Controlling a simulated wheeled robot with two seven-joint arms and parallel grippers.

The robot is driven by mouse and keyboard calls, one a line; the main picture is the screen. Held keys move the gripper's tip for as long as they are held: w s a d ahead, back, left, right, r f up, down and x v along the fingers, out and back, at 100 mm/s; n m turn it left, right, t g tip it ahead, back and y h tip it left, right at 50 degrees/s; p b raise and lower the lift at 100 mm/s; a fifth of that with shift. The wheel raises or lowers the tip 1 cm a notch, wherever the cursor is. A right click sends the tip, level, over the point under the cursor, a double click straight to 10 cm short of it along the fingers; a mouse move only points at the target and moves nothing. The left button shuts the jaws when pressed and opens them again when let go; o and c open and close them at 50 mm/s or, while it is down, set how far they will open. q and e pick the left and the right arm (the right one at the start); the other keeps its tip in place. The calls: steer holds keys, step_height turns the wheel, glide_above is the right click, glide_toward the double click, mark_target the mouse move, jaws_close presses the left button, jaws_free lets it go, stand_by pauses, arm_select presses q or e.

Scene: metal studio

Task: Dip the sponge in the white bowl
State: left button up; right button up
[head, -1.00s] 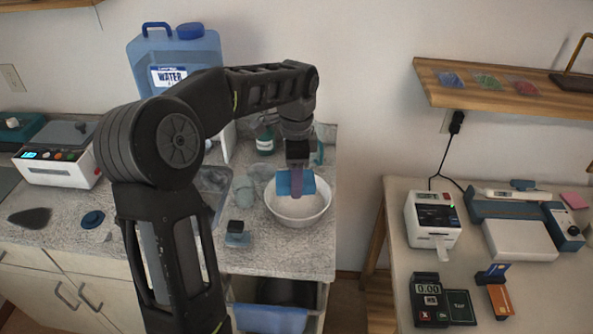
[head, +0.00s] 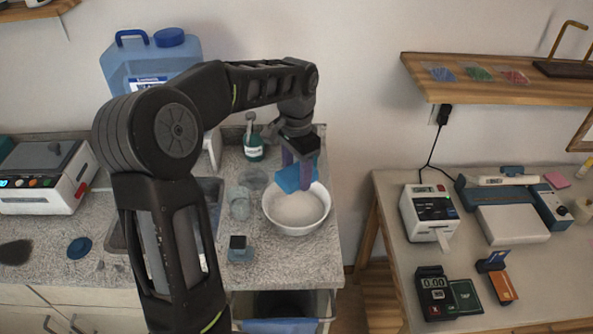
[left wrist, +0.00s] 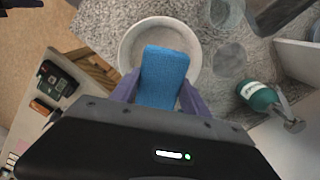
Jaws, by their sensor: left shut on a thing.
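The white bowl (head: 296,222) stands on the speckled counter near its right edge, and pale contents show inside it. My left gripper (head: 300,178) is above the bowl's back part, shut on a blue sponge (head: 289,180). In the left wrist view the sponge (left wrist: 163,78) sits between the purple fingers of the gripper (left wrist: 158,95). It covers part of the white bowl (left wrist: 134,42) there. The sponge looks tilted in the head view. I cannot tell whether it touches the bowl's contents. My right gripper is not in view.
Clear glasses (head: 240,203) stand left of the bowl, with a small dark-topped blue item (head: 238,249) in front. A green bottle (head: 253,147) stands behind. A blue water jug (head: 150,62) is at the back left. A separate table (head: 400,185) with devices is at right.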

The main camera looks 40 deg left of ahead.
arm_select(q)
steer(key=shift+f, duration=0.15)
steer(key=shift+f+b, duration=2.1)
steer(key=shift+f, duration=0.45)
steer(key=shift+f+b, duration=1.7)
steer(key=shift+f, duration=0.9)
steer(key=shift+r, duration=0.15)
steer(key=shift+r+p, duration=0.6)
steer(key=shift+r, duration=0.05)
steer(key=shift+f, duration=0.1)
steer(key=shift+f+b, duration=0.45)
steer(key=shift+f, duration=0.25)
steer(key=shift+r, duration=0.1)
